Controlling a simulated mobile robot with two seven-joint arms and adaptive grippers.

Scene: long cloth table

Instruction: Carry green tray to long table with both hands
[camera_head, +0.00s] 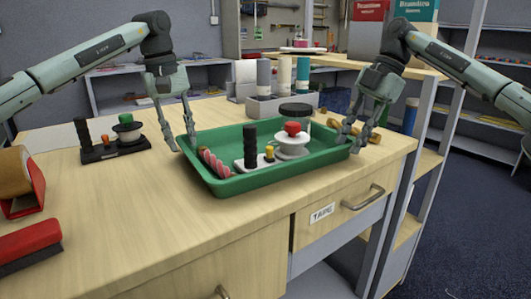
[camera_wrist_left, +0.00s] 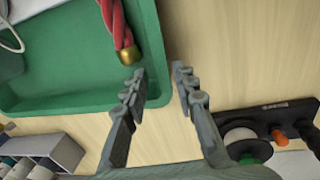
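The green tray (camera_head: 234,184) lies flat on a wooden workbench; its corner also shows in the left wrist view (camera_wrist_left: 60,98). It holds a pink-red twisted rope (camera_head: 212,163), a white piece with a black cylinder (camera_head: 250,146), and a white spool with a red knob (camera_head: 292,140). My left gripper (camera_head: 184,144) is open at the tray's left rim. In the left wrist view its fingers (camera_wrist_left: 158,74) stand apart, one over the tray side and one outside. My right gripper (camera_head: 353,140) is at the right end, fingers apart around the rim; contact is unclear. No cloth-covered table is recognisable.
A black stand with spools (camera_head: 112,142) is left of the tray. A red tape dispenser (camera_head: 22,190) and red-black block (camera_head: 30,242) lie at the near left. A grey bin (camera_head: 280,106) stands behind. The bench front (camera_head: 170,222) is clear.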

